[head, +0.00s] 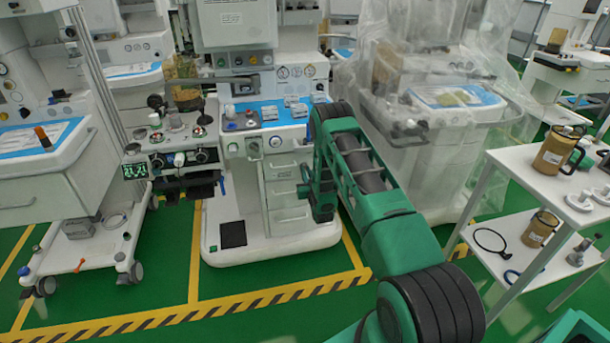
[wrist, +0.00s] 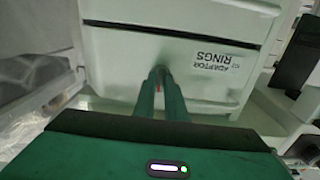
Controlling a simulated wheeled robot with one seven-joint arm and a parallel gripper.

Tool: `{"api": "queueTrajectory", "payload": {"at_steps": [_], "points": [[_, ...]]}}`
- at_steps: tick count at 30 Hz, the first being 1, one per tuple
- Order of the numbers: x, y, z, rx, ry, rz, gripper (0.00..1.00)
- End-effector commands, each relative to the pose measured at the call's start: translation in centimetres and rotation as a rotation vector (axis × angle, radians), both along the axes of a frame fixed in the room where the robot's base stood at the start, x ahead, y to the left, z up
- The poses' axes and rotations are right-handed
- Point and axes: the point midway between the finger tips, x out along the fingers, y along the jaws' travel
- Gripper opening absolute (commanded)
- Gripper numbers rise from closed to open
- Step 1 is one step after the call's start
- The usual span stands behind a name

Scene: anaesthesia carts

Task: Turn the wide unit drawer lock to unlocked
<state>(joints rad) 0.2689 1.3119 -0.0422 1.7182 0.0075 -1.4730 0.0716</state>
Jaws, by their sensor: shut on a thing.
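The white drawer front (wrist: 120,50) fills the top of the wrist view, with an upside-down "ADAPTOR RINGS" label (wrist: 215,62). My gripper (wrist: 161,72) reaches this front, its two green fingers close together at the tips. A small red bit (wrist: 158,88) shows between the fingers. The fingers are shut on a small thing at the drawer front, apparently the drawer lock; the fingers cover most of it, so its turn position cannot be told. In the head view the drawer stack (head: 285,190) is on the central machine, with my arm on its right side.
A machine under a clear plastic cover (head: 430,130) stands right of my arm. A white two-shelf table (head: 530,165) with brown canisters is at the right. Another machine (head: 50,180) is at the left. Green floor with yellow-black tape (head: 200,318) is clear in front.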

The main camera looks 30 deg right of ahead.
Motion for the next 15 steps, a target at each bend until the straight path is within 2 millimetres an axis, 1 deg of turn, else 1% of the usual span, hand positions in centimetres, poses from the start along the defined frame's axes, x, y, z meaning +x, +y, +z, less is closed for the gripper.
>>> {"api": "queueTrajectory", "payload": {"at_steps": [1,15], "points": [[-0.22,0.17,-0.55,-0.006,0.014,0.0,0.0],[-0.24,0.2,-0.62,-0.031,0.023,0.001,0.0]]}}
